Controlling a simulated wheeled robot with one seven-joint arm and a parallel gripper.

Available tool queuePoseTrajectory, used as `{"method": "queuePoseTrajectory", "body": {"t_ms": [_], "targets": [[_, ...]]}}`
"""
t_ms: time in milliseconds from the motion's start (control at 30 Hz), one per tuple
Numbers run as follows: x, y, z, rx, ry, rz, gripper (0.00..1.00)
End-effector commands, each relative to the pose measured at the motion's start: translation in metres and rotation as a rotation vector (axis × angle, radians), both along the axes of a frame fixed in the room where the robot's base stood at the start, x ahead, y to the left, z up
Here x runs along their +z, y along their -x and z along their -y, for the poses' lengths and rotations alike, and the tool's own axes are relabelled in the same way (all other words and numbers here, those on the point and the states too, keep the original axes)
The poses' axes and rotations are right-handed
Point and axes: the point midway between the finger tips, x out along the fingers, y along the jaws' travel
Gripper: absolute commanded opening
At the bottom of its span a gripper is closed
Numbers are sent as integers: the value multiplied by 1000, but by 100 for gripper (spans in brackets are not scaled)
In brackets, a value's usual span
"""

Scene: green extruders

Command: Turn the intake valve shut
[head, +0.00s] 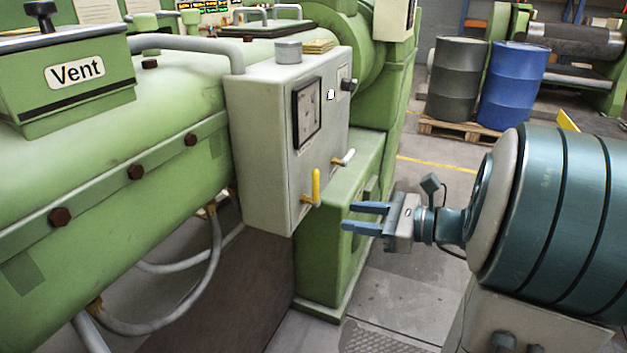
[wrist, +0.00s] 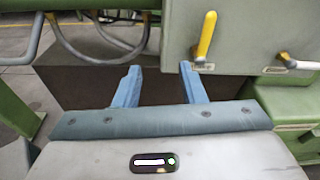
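A grey control box (head: 262,150) on the green machine has two small lever valves on its face. One has a yellow lever (head: 316,186) that stands upright. The other has a white lever (head: 346,157) that lies nearly sideways. The yellow lever also shows in the wrist view (wrist: 207,34), with the white lever (wrist: 302,65) to its right. Small labels sit by both levers, too small to read, so I cannot tell which is the intake valve. My gripper (head: 348,216) is open and empty, right of and slightly below the yellow lever, apart from both levers. Its blue fingers show in the wrist view (wrist: 160,70).
A gauge (head: 307,112) and a dark knob (head: 348,84) are on the box above the levers. Grey hoses (head: 190,285) hang below the machine at left. A grey drum (head: 455,80) and a blue drum (head: 512,85) stand on a pallet behind. The floor beneath my gripper is clear.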

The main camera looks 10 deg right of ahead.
Motion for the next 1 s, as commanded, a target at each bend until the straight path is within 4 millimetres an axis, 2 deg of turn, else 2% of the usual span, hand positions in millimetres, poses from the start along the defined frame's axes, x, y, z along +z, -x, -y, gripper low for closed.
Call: {"method": "queuePoseTrajectory", "body": {"t_ms": [33,133,200,300,467,800,1000], "targets": [[0,-7,17,-60,-69,1,37],[6,-16,40,-139,-165,12,37],[9,-19,49,-169,-204,19,37],[11,-24,52,-185,-227,23,37],[12,-39,37,-184,-228,23,37],[12,-92,-12,-182,-225,23,37],[12,-113,-32,-184,-224,24,37]]}}
